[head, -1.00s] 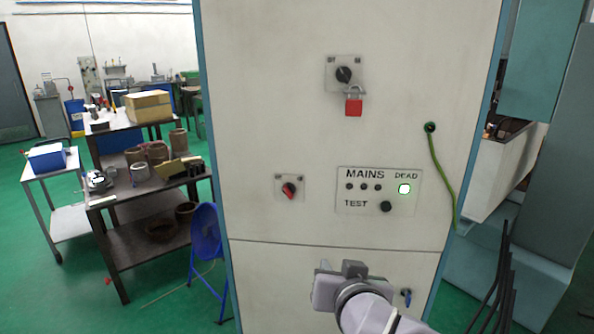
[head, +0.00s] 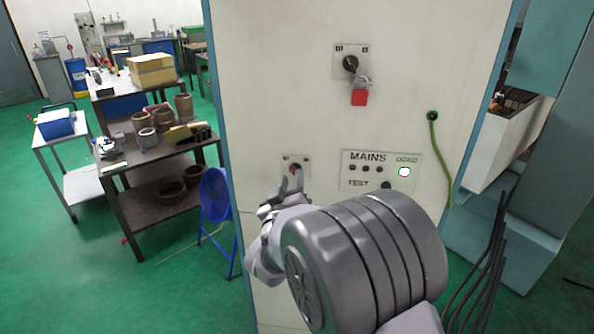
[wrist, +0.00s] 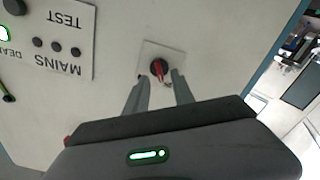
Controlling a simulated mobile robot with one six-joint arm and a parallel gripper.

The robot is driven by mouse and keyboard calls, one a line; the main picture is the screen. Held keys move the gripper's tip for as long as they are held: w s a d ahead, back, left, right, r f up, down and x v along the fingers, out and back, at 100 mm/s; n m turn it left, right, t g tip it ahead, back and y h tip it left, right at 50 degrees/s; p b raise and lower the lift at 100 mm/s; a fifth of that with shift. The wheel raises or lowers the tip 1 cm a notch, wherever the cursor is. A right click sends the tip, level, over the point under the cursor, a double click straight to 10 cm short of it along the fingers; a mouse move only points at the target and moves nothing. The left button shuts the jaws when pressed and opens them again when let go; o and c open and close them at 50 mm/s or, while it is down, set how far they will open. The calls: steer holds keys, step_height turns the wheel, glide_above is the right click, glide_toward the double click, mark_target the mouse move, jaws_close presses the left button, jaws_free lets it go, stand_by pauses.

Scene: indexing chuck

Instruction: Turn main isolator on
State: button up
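A small rotary switch with a red and black knob (head: 294,167) is on a plate on the cabinet front, left of the MAINS panel. In the wrist view this knob (wrist: 159,68) shows between the tips of my gripper (wrist: 160,78). The fingers are apart, one on each side; I cannot tell whether they touch it. In the head view my gripper (head: 287,184) partly covers the knob. Higher up is a black rotary switch (head: 350,63) on its own plate, with a red padlock (head: 359,96) hanging at it. Which switch is the main isolator is not readable.
The MAINS panel (head: 382,170) has several dark lamps and a lit DEAD lamp; my arm partly hides its TEST button. A green cable (head: 445,170) hangs on the right. A blue stool (head: 214,195) and a loaded bench (head: 112,188) stand left of the cabinet (head: 270,90).

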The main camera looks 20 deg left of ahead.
steer(key=shift+w+a, duration=0.2)
steer(key=shift+w, duration=0.95)
jaws_close()
steer(key=shift+f+m+b, duration=0.15)
steer(key=shift+m+b, duration=0.15)
steer(key=shift+b, duration=0.4)
steer(key=m+b, duration=0.3)
steer(key=b, duration=0.2)
steer(key=m+b, duration=0.4)
steer(key=b, duration=0.1)
steer(key=m+b, duration=0.4)
steer(key=b, duration=0.2)
steer(key=shift+d, duration=0.3)
steer(key=shift+r+m, duration=0.2)
steer(key=shift+m, duration=0.1)
